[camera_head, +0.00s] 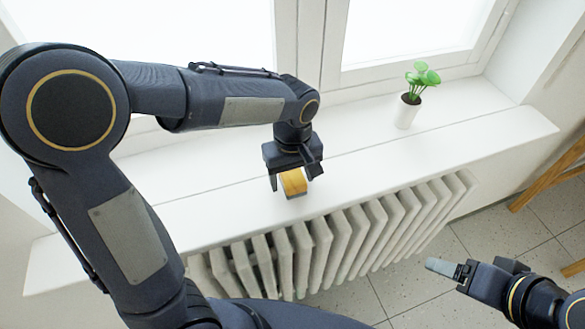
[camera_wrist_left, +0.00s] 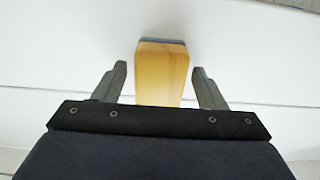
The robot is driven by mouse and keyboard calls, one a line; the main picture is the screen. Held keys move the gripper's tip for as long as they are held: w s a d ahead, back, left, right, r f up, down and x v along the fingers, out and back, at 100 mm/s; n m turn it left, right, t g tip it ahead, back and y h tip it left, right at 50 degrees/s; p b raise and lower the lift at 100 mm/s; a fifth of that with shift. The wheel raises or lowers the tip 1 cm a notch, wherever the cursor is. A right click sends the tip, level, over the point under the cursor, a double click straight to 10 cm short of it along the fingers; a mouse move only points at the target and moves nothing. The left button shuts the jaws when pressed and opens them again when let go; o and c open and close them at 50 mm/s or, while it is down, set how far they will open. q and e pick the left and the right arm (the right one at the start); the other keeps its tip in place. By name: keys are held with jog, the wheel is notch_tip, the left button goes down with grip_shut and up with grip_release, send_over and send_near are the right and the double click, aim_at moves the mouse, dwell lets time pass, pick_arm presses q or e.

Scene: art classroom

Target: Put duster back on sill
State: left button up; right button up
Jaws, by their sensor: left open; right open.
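The duster (camera_head: 293,182) is a small block with a yellow-orange body and a dark grey edge. It lies on the white sill (camera_head: 400,150) near the front edge. My left gripper (camera_head: 290,183) is directly over it, open, with a finger on each side. In the left wrist view the duster (camera_wrist_left: 162,72) stands between the two fingers of the left gripper (camera_wrist_left: 161,80), with a visible gap on both sides. Its near end is hidden by the gripper body. My right gripper (camera_head: 440,268) is at the lower right, away from the sill and empty.
A white pot with a green plant (camera_head: 408,108) stands on the sill to the right. A white radiator (camera_head: 340,235) is below the sill. Windows rise behind it. Wooden legs (camera_head: 545,185) show at the right edge. The sill between duster and plant is clear.

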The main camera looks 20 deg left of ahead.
aim_at(292, 175)
pick_arm(q)
notch_tip(292, 175, up, 12)
jog(key=shift+r, duration=0.15)
jog(key=s+a+f+m+t+h, duration=0.2)
jog(key=s+a+f, duration=0.1)
jog(key=s, duration=0.5)
jog(key=s+a+f+m+t+h, duration=0.1)
jog(key=s+a+f+m+t, duration=0.2)
jog(key=s+a, duration=0.3)
jog(key=shift+s+f+t+h, duration=0.15)
jog(key=shift+s+t+h, duration=0.2)
jog(key=shift+s, duration=0.75)
